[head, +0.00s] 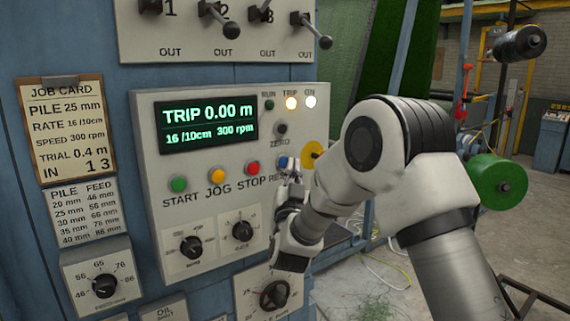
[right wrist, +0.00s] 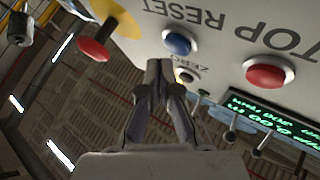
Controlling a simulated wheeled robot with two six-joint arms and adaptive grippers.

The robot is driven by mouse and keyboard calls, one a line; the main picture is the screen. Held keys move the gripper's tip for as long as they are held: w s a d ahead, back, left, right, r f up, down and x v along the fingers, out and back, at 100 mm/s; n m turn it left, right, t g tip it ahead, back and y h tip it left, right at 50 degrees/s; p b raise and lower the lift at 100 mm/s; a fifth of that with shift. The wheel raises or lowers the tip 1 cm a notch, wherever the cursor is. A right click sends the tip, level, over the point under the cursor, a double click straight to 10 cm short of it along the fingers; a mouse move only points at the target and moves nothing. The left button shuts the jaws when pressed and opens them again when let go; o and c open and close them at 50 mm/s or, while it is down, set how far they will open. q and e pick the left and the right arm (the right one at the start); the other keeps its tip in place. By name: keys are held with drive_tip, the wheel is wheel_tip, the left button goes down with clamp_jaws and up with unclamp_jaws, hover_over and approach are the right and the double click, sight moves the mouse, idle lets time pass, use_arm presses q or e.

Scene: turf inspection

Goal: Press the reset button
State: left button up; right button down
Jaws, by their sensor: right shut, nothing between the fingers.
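The blue reset button (head: 283,162) is on the grey control panel (head: 150,130), right of the red stop button (head: 253,168). Part of its label is hidden by my right gripper (head: 293,177). In the right wrist view the blue button (right wrist: 178,43) shows upside down beside its RESET label. My right gripper (right wrist: 160,68) is shut and empty there, its fingertips close to the blue button. I cannot tell whether they touch it. My left gripper is not in view.
A red mushroom button (right wrist: 97,48) on a yellow plate (right wrist: 118,15) stands out close to the gripper. The black zero button (head: 281,129) is above reset. Start (head: 178,184) and jog (head: 216,176) buttons are further left. Knobs lie below, levers above.

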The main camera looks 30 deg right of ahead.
drive_tip(key=shift+w, duration=0.1)
idle(0.6)
drive_tip(key=shift+w, duration=0.3)
drive_tip(key=shift+w+a+b, duration=0.1)
drive_tip(key=shift+w+b, duration=0.3)
drive_tip(key=shift+w, duration=0.1)
idle(0.7)
drive_tip(key=shift+s+b, duration=0.5)
drive_tip(key=shift+s, duration=0.4)
